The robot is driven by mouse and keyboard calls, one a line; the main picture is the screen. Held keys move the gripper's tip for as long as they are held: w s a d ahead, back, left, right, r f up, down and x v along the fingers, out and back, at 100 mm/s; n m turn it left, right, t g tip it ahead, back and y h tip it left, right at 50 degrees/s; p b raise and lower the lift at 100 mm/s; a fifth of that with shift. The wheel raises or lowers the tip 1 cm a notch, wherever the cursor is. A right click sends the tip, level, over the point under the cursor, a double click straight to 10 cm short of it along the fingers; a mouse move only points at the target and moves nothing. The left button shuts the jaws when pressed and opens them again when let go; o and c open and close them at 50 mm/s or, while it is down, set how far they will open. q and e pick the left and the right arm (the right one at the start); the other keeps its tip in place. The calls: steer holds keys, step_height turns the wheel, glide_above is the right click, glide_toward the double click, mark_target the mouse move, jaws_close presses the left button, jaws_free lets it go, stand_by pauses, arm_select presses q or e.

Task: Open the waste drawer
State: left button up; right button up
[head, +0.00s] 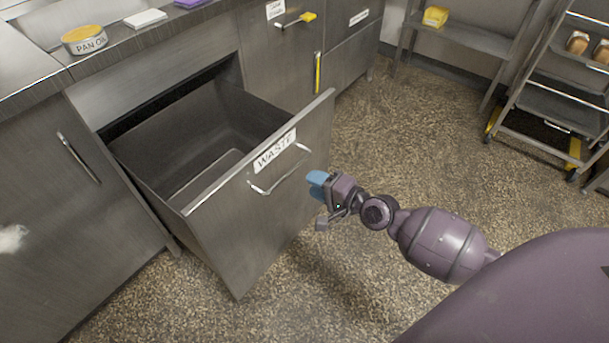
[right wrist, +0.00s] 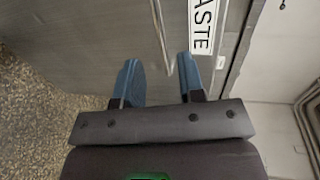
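The waste drawer (head: 245,205) stands pulled well out of the counter, and its inside looks empty. Its front carries a label reading WASTE and a bar handle (head: 280,172). My right gripper (head: 317,186) has blue fingertips and is just right of the handle, apart from it in the head view. In the right wrist view my right gripper (right wrist: 158,80) has its fingers spread, with the handle (right wrist: 162,35) ahead between them and nothing held. The drawer front (right wrist: 100,45) fills much of that view. My left gripper is not in view.
The counter (head: 150,40) above holds a round yellow tin (head: 85,40) and a white block (head: 145,19). A wheeled rack (head: 560,105) stands at the right. The speckled floor (head: 400,140) between is clear.

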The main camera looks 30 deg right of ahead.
steer(key=shift+v, duration=1.05)
